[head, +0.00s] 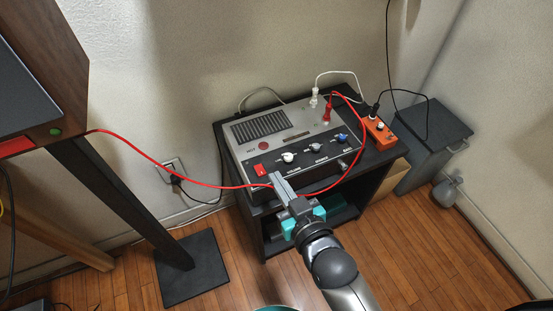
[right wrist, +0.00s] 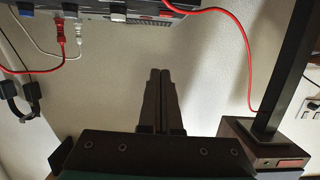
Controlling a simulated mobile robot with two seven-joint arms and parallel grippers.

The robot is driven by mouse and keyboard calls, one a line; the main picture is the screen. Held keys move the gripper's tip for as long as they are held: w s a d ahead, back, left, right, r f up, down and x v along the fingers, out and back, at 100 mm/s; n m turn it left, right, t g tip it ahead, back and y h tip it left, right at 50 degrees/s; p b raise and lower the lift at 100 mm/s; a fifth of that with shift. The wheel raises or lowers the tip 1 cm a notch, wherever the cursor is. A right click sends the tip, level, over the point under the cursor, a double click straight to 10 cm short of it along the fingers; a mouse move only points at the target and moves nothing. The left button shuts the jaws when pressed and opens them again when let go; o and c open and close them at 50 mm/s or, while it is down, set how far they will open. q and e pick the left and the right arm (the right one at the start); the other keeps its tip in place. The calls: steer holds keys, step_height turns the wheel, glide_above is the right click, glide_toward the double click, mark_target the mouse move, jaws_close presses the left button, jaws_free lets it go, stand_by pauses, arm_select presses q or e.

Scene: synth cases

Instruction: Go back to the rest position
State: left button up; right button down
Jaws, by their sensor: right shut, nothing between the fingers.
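My right gripper (head: 277,178) is in front of the grey control box (head: 303,128), its fingertips near the box's front left edge, by the red switch (head: 260,170). The fingers are shut with nothing between them. In the right wrist view the shut fingers (right wrist: 160,72) point toward a bare wall, with the box (right wrist: 120,8) at the top edge. I cannot tell from the head view whether the fingertips touch the box. My left gripper is not in view.
The box stands on a black shelf unit (head: 372,160). A red cable (head: 150,158) runs from the left cabinet past my fingers. An orange pedal (head: 380,132) stands at right, beside a grey bin (head: 430,142). Wooden floor (head: 420,260) is clear at lower right.

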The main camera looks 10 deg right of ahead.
steer(key=s+d+f+g+h, duration=0.1)
steer(key=s+d+f+g, duration=0.15)
steer(key=f, duration=0.55)
steer(key=s+d+f+g+h, duration=0.1)
steer(key=s+d+f+g, duration=0.15)
steer(key=f, duration=0.55)
steer(key=s+d+f+g, duration=0.1)
steer(key=s+d+f, duration=0.15)
steer(key=f, duration=0.45)
steer(key=s+d+f+g+h, duration=0.1)
steer(key=s+d+f+g, duration=0.2)
steer(key=s+d+f, duration=0.2)
steer(key=s+d+f+m+g+h, duration=0.1)
steer(key=s+d+f, duration=0.5)
steer(key=s, duration=0.8)
step_height(320, 180, down, 4)
steer(key=shift+d+r+g+h+p, duration=0.25)
steer(key=shift+g+h, duration=0.45)
steer(key=shift+g, duration=0.5)
steer(key=shift+a+f, duration=0.1)
